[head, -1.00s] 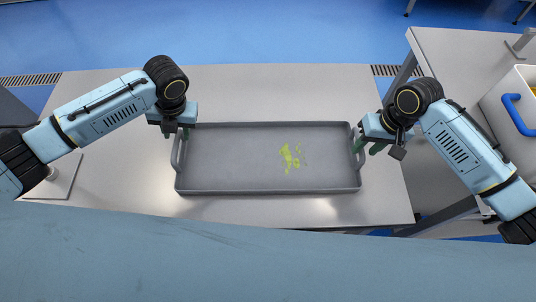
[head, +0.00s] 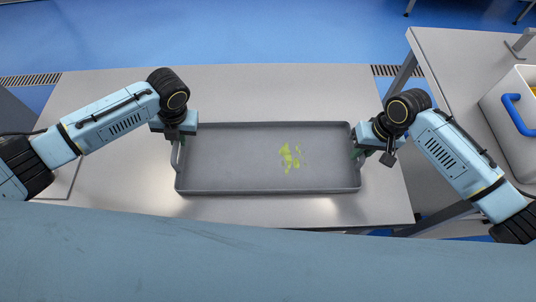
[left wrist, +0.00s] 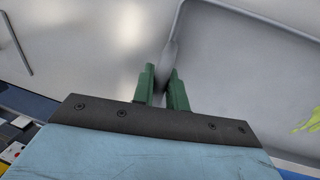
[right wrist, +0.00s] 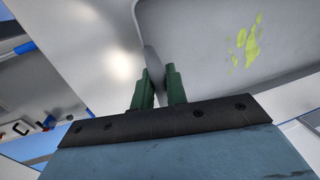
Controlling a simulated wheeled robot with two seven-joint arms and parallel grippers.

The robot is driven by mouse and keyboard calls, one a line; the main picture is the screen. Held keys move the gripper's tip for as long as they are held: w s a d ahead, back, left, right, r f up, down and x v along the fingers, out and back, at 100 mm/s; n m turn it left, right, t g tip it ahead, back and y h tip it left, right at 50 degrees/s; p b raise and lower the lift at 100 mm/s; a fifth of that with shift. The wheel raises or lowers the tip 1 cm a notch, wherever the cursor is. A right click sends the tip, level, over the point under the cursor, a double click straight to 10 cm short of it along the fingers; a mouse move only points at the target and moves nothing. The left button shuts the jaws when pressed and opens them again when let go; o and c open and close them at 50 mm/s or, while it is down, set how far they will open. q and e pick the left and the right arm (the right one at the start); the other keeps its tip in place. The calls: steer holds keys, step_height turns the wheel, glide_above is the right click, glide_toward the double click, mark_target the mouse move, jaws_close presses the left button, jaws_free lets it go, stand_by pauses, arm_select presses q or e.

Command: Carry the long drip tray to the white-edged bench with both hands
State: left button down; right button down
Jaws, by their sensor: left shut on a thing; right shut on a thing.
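The long grey drip tray (head: 240,160) lies level on a grey table, with yellow-green liquid (head: 290,157) spilled on its floor right of the middle. My left gripper (head: 178,142) is at the tray's left end handle. In the left wrist view its green fingers (left wrist: 162,88) are shut on that handle (left wrist: 169,55). My right gripper (head: 358,148) is at the right end handle. In the right wrist view its green fingers (right wrist: 160,88) are shut on that handle (right wrist: 152,62). In the head view the arms partly hide both handles.
The table (head: 270,90) is bare behind the tray. Another grey bench (head: 460,70) stands at the right, with a white tub (head: 510,105) with a blue handle on it. A gap showing blue floor lies between the two.

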arm_select(q)
steer(key=shift+r, duration=0.1)
arm_select(e)
steer(key=shift+r, duration=0.15)
